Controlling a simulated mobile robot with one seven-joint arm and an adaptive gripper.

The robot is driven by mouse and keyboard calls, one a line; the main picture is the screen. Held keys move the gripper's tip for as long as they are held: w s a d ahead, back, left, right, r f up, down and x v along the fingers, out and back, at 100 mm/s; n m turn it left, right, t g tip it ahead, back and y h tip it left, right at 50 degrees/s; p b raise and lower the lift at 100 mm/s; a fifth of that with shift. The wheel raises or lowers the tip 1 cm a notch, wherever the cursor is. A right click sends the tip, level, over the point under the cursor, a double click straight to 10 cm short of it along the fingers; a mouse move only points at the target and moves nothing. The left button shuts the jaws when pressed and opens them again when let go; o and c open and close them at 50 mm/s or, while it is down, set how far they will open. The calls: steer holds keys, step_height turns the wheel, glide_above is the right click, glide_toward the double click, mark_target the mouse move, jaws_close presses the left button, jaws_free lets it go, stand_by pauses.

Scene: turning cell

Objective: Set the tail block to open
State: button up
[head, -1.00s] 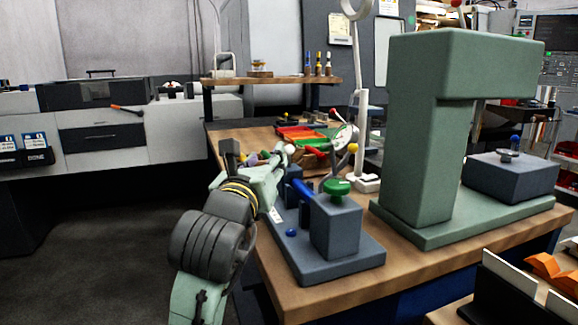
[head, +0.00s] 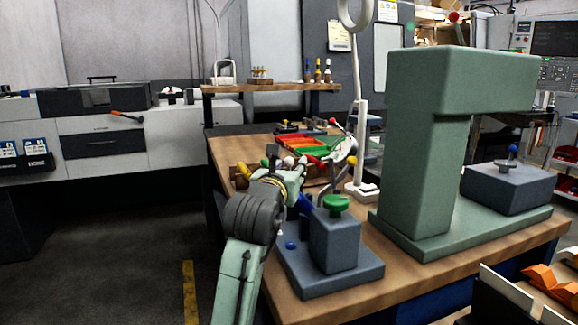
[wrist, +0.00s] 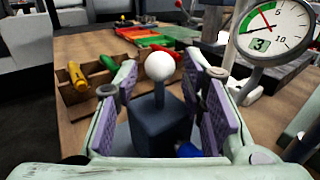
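In the wrist view a dark blue-grey block (wrist: 160,125) carries a short upright stem with a white ball knob (wrist: 160,66). I take this to be the tail block; no label shows. My gripper (wrist: 163,75) is open, with purple pads left and right of the stem and block, and a gap on both sides. A blue part (wrist: 187,150) shows low beside the right pad. In the head view my gripper (head: 287,168) is at the far end of the blue-grey fixture (head: 340,282), and it hides most of that block. A taller block with a green knob (head: 336,203) stands at the near end.
A dial gauge (wrist: 274,32) stands close right of my gripper. A wooden rack (wrist: 85,88) with coloured handles is at left. A large green C-shaped frame (head: 425,150) stands right of the fixture. Orange and green trays (head: 318,145) lie behind.

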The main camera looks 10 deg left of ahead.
jaws_close()
stand_by(0.5)
stand_by(0.4)
